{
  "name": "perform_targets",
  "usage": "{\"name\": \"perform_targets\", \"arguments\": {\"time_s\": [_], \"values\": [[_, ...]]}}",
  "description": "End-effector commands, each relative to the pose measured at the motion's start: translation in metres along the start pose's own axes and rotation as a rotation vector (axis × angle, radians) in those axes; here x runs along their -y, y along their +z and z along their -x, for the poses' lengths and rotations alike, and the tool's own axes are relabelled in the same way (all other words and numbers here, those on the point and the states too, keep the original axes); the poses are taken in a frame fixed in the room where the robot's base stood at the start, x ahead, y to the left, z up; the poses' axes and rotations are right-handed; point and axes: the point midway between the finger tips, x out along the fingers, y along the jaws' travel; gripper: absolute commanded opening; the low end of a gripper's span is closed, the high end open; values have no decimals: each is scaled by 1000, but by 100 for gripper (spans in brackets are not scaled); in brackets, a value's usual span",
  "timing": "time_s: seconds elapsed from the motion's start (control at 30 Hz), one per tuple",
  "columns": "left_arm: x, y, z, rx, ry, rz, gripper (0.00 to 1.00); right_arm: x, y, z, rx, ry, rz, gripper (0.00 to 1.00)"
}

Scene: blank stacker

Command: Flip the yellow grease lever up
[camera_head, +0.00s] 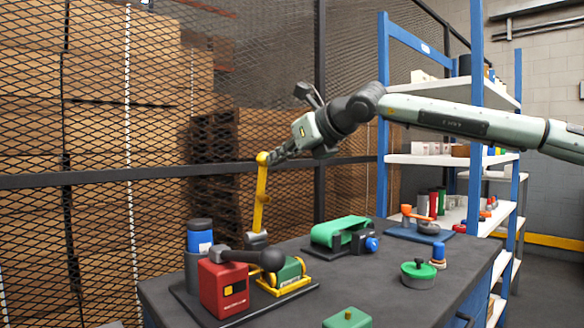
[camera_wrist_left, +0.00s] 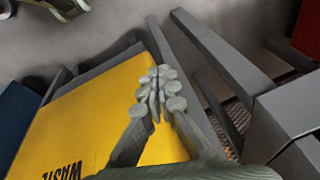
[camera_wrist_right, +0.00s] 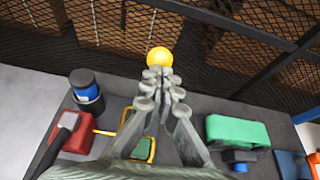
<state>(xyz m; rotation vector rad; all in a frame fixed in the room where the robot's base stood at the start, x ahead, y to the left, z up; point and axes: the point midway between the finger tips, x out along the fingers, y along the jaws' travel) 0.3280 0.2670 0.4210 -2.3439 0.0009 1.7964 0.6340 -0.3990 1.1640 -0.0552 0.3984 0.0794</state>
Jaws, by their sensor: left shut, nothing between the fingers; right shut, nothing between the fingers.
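The yellow grease lever (camera_head: 261,195) stands nearly upright at the back of the dark workbench. It rises from a grey pivot beside a red block, and its round knob is at the top. In the right wrist view the yellow knob (camera_wrist_right: 159,57) shows just beyond my fingertips. My right gripper (camera_head: 274,157) is shut and empty, with its tips right beside the knob; I cannot tell whether they touch it. My left gripper (camera_wrist_left: 155,85) is shut and empty, above a yellow bin marked "WASTE" (camera_wrist_left: 90,120), away from the lever.
The bench (camera_head: 350,280) also holds a red block with a black handle (camera_head: 224,287), a blue bottle in a dark cup (camera_head: 200,240), a green belt unit (camera_head: 340,230) and a green round pot (camera_head: 418,272). A mesh fence (camera_head: 100,180) stands behind. Blue shelving (camera_head: 478,100) is at the right.

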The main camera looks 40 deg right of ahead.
Motion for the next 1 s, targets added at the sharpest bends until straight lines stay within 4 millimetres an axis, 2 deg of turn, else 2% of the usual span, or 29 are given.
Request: {"name": "perform_targets", "arguments": {"time_s": [0.1, 0.4, 1.0], "values": [[-1, 4, -7, 8, 4, 0, 0, 0, 11, -11, -4, -3, 1, 0], [-2, 9, -16, 12, 7, 0, 0, 1, 27, -31, 0, -1, 1, 0], [-3, 8, -18, 13, 8, 1, 0, 2, 33, -36, 7, -4, 2, 0]]}}
